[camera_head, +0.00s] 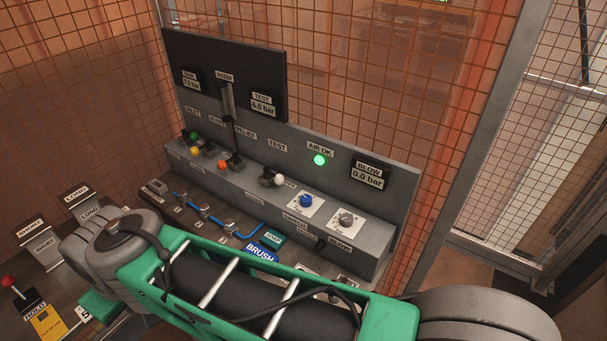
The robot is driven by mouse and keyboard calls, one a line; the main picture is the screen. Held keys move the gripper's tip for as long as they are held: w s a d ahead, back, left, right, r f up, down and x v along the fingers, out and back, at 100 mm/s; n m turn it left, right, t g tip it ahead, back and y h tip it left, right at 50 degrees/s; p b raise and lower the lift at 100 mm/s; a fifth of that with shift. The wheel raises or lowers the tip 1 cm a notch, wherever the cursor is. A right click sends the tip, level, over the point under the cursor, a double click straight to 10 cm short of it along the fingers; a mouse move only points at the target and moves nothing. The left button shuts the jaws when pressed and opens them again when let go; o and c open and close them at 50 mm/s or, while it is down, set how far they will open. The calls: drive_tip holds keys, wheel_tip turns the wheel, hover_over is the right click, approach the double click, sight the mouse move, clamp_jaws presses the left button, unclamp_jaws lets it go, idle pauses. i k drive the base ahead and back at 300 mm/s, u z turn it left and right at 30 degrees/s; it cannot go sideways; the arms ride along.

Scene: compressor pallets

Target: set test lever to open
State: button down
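The test lever has a white knob (280,180) on a dark body, below the TEST label (277,146) on the grey control panel (240,188). Its knob points to the right, beside a small plate whose lettering is partly covered and hard to read. The TEST display (263,104) on the dark upper board reads about 6.0 bar. My green arm crosses the lower foreground, below the panel and apart from the lever. My gripper cannot be made out in this view.
Levers with green (193,136), yellow (195,151) and orange (222,164) knobs stand left of the test lever. Blue (306,201) and grey (346,219) knobs sit to its right. A green AIR OK lamp (320,160) is lit. Blue-handled tools lie in front. Wire mesh stands behind.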

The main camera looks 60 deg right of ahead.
sight(279, 180)
drive_tip(key=z, duration=0.1)
drive_tip(key=i, duration=1)
